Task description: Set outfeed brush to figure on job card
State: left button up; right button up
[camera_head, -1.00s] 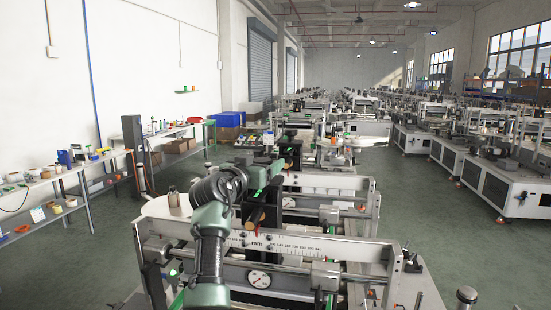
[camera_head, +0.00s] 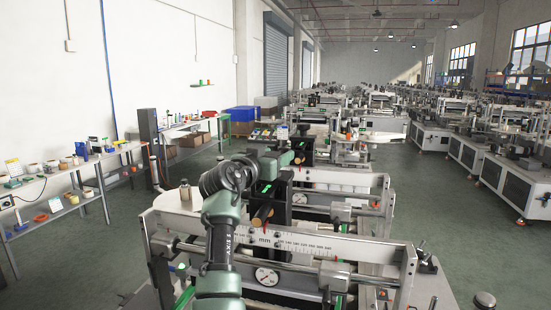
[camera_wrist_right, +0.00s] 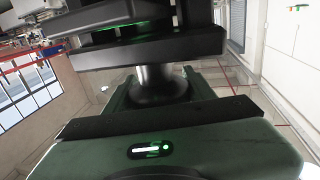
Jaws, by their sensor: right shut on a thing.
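The machine in front of me carries a long ruler scale marked mm (camera_head: 275,240), with a round dial (camera_head: 266,277) below it. The right wrist view shows dark parts and a short grey cylinder (camera_wrist_right: 158,82) close up. The brush itself and the figure on any job card cannot be made out. My left gripper is out of view.
Similar machines stand in rows behind and to the right (camera_head: 510,175). A bench (camera_head: 50,182) with small items and a yellow-edged card (camera_head: 13,167) runs along the left wall. The green floor between bench and machine is clear.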

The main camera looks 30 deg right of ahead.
jog(key=shift+d+f+m+g+b, duration=0.1)
jog(key=shift+f+m+g+b, duration=0.2)
jog(key=shift+g+b, duration=0.25)
jog(key=shift+s+r+m+g+h+b, duration=0.2)
jog(key=shift+r+m+g+h+b, duration=0.1)
jog(key=shift+m+g+h+b, duration=0.25)
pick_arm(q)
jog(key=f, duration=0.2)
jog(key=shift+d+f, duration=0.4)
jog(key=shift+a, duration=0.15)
pick_arm(e)
jog(key=o, duration=1.3)
jog(key=shift+o, duration=0.2)
jog(key=shift+w+d, duration=0.1)
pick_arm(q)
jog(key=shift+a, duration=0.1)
